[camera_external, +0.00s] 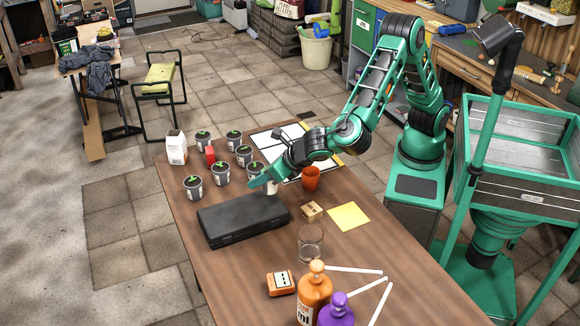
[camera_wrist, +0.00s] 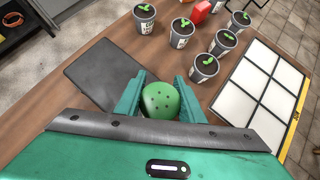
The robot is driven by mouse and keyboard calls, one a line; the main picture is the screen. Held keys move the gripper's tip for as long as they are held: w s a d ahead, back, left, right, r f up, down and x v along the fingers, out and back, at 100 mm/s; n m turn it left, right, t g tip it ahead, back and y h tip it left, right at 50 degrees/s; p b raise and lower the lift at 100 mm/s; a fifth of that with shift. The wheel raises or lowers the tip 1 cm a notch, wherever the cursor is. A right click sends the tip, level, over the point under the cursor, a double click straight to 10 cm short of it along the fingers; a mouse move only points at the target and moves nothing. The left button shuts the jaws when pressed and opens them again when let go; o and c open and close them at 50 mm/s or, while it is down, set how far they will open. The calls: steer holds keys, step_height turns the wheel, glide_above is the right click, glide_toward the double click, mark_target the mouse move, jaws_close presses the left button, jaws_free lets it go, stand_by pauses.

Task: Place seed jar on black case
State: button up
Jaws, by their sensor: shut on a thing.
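The black case (camera_external: 243,218) lies closed and flat on the wooden table in the external view. It also shows in the wrist view (camera_wrist: 98,72), left of my gripper. My gripper (camera_wrist: 160,98) is shut on the seed jar (camera_wrist: 161,101), whose round green lid with small dark holes shows between the fingers. In the external view my gripper (camera_external: 267,181) is just beyond the case's far right corner, and only a pale bit of the jar shows below the fingers. I cannot tell whether the jar touches the table.
Several potted seedlings (camera_external: 221,174) stand behind the case, with a red bottle (camera_external: 210,155) and white carton (camera_external: 176,148). A white-panelled board (camera_wrist: 262,87) lies beside the pots.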

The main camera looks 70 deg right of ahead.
steer(key=shift+w+f, duration=0.1)
steer(key=shift+f, duration=2)
steer(key=o, duration=1)
steer(key=shift+f, duration=0.1)
steer(key=shift+o, duration=0.2)
steer(key=v, duration=1.2)
steer(key=shift+d, duration=0.15)
